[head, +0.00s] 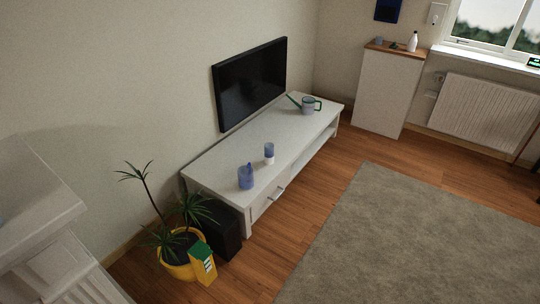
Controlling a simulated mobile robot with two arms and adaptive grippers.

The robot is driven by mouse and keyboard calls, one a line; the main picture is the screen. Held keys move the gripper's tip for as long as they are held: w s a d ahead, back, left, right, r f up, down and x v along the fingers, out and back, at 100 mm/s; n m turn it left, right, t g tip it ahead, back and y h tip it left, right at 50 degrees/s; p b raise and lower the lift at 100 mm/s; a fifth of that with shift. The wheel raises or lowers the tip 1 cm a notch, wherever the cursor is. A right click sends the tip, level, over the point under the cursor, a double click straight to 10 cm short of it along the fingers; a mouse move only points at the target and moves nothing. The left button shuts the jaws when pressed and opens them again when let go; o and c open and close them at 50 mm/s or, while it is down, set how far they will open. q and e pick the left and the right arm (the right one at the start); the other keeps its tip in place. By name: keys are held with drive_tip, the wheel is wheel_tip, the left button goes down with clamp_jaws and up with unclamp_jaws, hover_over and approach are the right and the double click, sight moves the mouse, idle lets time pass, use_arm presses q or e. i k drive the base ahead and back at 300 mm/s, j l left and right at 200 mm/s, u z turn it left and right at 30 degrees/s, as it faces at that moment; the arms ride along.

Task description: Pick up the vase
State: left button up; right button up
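No gripper of mine is in the head view. Several vessels could be the vase, and I cannot tell for sure which one is meant. A white bottle-shaped vessel (413,41) stands upright on the tall white cabinet at the back right. A blue vessel (246,177) stands near the close end of the low white TV bench (205,171). A smaller blue and white cup-like vessel (269,153) stands just behind it to the right. Nothing touches any of them.
A green and grey watering can (308,105) stands at the bench's far end, beside the television (250,83). A yellow plant pot (175,269) with a green-yellow box stands at the close end. White furniture (40,210) fills the lower left. The grey rug (420,240) is clear.

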sight(268, 147)
drive_tip(key=i+l+z, duration=0.6)
drive_tip(key=i, duration=0.25)
drive_tip(key=i+z, duration=0.35)
drive_tip(key=i+l, duration=0.1)
drive_tip(key=i, duration=0.55)
drive_tip(key=i+l+u, duration=0.15)
drive_tip(key=i, duration=0.45)
drive_tip(key=i+l, duration=0.15)
drive_tip(key=i, duration=0.5)
drive_tip(key=j+u, duration=0.05)
